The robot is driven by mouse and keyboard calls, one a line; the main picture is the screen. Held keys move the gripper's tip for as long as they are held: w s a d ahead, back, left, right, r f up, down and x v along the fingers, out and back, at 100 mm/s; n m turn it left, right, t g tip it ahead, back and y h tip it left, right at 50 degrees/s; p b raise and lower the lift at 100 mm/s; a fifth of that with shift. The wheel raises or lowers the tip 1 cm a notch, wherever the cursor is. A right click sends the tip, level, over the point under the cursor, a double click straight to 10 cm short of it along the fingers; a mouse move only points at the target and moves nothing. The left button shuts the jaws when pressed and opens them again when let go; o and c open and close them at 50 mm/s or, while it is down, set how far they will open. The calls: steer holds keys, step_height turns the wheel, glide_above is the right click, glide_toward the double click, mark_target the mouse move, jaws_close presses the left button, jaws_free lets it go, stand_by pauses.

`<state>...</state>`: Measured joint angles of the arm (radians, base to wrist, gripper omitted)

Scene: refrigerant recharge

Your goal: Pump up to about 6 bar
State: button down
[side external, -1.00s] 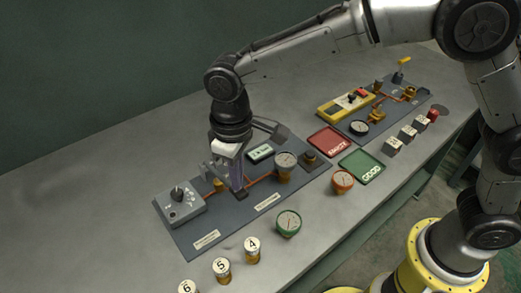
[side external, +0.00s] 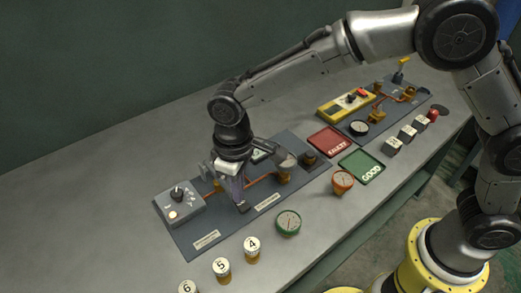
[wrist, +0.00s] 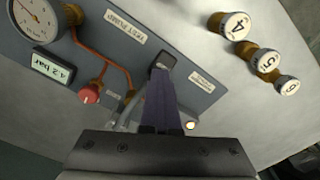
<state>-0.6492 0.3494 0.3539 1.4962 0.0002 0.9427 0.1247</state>
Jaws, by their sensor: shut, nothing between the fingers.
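My gripper (side external: 242,207) is shut and empty, pointing down over the front middle of the dark test pump board (side external: 185,241). Its shut fingers (wrist: 165,62) cover part of the board in the wrist view. Whether the tips touch anything, I cannot tell. The digital display (wrist: 53,68) appears to read 4.2 bar. A round dial gauge (wrist: 36,18) sits beside it, cut off by the frame edge. A red knob (wrist: 89,93) stands on the copper pipe. Grey metal parts (wrist: 122,117) show beside the fingers, partly hidden.
A grey control box (side external: 180,203) with a black knob and a lit lamp (wrist: 191,125) stands at the board's left end. Weights marked 4 (side external: 252,250), 5 (side external: 221,270) and 6 (side external: 187,287) and a green gauge (side external: 288,223) stand in front. Red (side external: 318,135) and green (side external: 350,160) trays lie right.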

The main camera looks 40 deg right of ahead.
steer(key=shift+r, duration=2.55)
stand_by(1.0)
stand_by(0.8)
steer(key=shift+f, duration=1)
steer(key=shift+w+f, duration=0.1)
steer(key=shift+f, duration=0.15)
steer(key=shift+r, duration=1.25)
steer(key=shift+r, duration=2.5)
